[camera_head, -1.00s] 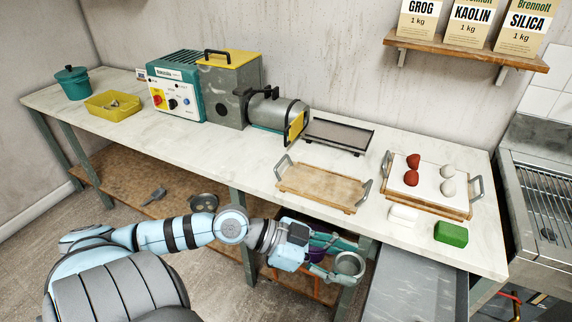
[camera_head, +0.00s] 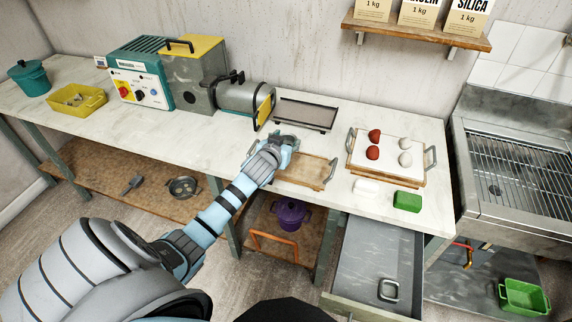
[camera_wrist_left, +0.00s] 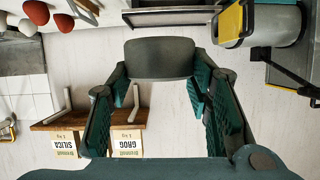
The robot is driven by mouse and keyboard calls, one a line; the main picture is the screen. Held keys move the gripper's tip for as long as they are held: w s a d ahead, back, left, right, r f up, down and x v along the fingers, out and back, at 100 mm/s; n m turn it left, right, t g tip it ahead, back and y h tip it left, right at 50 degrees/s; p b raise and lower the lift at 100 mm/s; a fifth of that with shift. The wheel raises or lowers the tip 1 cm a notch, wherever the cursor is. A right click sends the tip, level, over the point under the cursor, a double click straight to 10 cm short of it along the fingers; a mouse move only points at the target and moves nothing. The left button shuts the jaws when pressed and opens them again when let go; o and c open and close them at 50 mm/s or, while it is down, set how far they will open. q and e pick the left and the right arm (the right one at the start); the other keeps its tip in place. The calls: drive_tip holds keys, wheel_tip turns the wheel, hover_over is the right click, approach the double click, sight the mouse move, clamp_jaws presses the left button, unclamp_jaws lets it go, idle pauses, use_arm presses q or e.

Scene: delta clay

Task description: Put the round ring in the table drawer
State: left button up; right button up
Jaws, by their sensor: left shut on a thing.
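My left gripper (camera_head: 287,143) is over the wooden tray (camera_head: 316,176) on the table. It is shut on the round ring (camera_wrist_left: 160,58), which shows edge-on as a dark grey band between the fingertips in the left wrist view. The ring's opening is hidden from there, and the head view barely shows it. The table drawer (camera_head: 365,260) is pulled open under the table front. A grey, squarish ring (camera_head: 388,290) lies in it near its front. My right gripper is not in view.
A board with red and white balls (camera_head: 414,150), a white block (camera_head: 366,187) and a green block (camera_head: 407,201) are right of the tray. A dark metal tray (camera_head: 305,113) and a machine (camera_head: 190,88) stand behind. A purple pot (camera_head: 291,213) is on the lower shelf.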

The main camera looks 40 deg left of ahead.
sight(286, 177)
use_arm(q)
wheel_tip(286, 177, down, 12)
drive_tip(key=b, duration=0.3)
drive_tip(key=shift+f, duration=0.1)
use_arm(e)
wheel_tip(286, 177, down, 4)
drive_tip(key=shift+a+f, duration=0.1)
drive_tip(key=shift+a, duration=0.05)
use_arm(q)
drive_tip(key=shift+f+b, duration=0.15)
drive_tip(key=shift+b, duration=0.2)
drive_tip(key=o, duration=1.4)
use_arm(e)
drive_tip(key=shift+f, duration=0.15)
use_arm(q)
drive_tip(key=shift+s+d+r+p, duration=0.1)
drive_tip(key=shift+s+r+p, duration=0.05)
drive_tip(key=shift+r+p, duration=0.2)
drive_tip(key=p+v, duration=0.2)
drive_tip(key=v, duration=0.9)
drive_tip(key=shift+s, duration=0.25)
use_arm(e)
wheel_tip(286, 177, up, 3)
